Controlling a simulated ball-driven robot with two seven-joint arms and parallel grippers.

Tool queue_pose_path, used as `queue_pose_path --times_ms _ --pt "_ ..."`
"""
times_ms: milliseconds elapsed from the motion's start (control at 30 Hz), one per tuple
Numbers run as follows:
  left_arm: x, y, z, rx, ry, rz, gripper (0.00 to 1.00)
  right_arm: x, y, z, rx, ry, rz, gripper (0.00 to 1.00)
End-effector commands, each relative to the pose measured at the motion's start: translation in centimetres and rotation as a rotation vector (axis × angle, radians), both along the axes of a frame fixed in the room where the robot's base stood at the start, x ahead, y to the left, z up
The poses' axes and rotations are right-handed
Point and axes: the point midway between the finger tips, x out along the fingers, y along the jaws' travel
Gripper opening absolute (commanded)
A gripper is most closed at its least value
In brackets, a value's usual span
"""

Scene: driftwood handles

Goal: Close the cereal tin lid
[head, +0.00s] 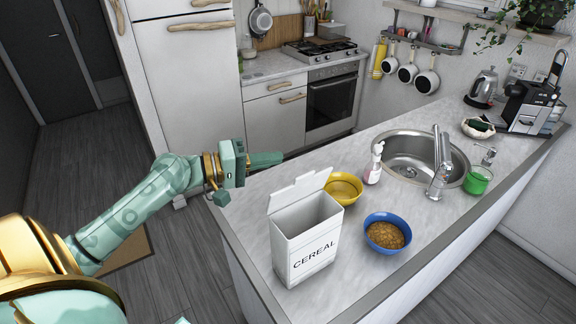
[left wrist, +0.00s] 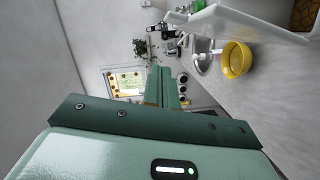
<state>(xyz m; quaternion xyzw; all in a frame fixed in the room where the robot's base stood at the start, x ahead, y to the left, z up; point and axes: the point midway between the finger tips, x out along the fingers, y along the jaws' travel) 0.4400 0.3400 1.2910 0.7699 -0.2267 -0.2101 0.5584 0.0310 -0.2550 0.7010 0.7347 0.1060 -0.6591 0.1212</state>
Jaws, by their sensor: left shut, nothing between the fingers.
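The white cereal tin (head: 306,240) stands upright on the counter's near left part, with its mouth open. Its white lid (head: 299,189) is hinged at the back left edge and stands raised, leaning away from the mouth. My left gripper (head: 278,158) is shut and empty, behind the lid and to its upper left, apart from it. In the left wrist view the shut fingers (left wrist: 162,88) point into the room, and a white panel that looks like the lid (left wrist: 235,22) shows at the upper right. My right gripper is not in view.
A yellow bowl (head: 344,188) stands right behind the tin, and a blue bowl of cereal (head: 387,232) stands to its right. A spray bottle (head: 374,165), sink (head: 425,160) and green cup (head: 478,180) are farther back. The counter's left edge runs close beside the tin.

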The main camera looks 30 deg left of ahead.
Motion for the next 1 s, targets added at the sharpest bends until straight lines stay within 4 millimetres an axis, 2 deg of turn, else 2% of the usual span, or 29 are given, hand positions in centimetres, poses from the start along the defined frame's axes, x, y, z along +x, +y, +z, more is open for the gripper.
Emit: queue_pose_path --times_ms 100,233,400,1000 --pt "2.0 -1.4 0.3 -0.004 -0.004 0.000 0.00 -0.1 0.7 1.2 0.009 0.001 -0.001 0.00" --pt "0.9 -3.3 -0.5 -0.005 0.003 0.000 0.00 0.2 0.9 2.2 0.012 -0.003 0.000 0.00" --pt "0.4 -4.5 -1.1 -0.002 0.000 0.001 0.00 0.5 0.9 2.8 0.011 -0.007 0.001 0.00" --pt "0.8 -5.0 -1.3 0.044 -0.018 0.000 0.00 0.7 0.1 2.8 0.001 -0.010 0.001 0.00"
